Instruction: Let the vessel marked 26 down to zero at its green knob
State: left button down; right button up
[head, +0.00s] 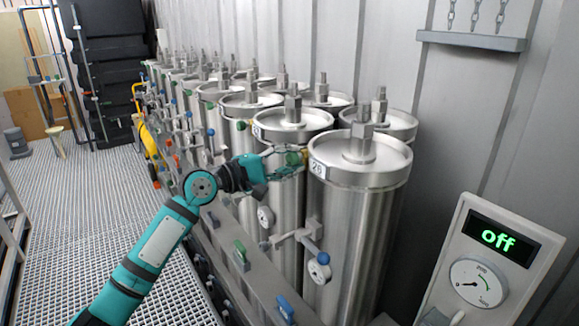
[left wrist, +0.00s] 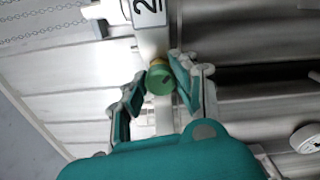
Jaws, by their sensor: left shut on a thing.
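The vessel marked 26 (head: 352,235) is the nearest steel cylinder in the head view, with a white number label (head: 317,168) near its lid. Part of that label also shows in the left wrist view (left wrist: 148,8), where only the 2 is clear. My left gripper (head: 292,160) reaches the vessel's upper left side. In the left wrist view its two fingers (left wrist: 163,90) close on the green knob (left wrist: 160,80) from both sides. In the head view the knob is mostly hidden by the fingers. My right gripper is not in view.
A panel at the right (head: 495,250) reads "off" above a round dial (head: 477,283). A small gauge (head: 319,270) and blue-ended lever (head: 322,258) sit low on the vessel. Several similar vessels stand behind. A rail with a green handle (head: 241,254) and blue handle (head: 285,309) runs in front.

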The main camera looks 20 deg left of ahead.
pick_arm(q)
jog(key=m+b, duration=0.2)
jog(key=m, duration=0.2)
jog(key=shift+f+m+b, duration=0.25)
jog(key=shift+m+b, duration=0.05)
jog(key=shift+b, duration=0.1)
jog(key=shift+m+b, duration=1.1)
jog(key=shift+m, duration=1.2)
jog(key=c, duration=1)
grip_release()
jog(key=shift+r, duration=0.1)
jog(key=shift+r, duration=0.1)
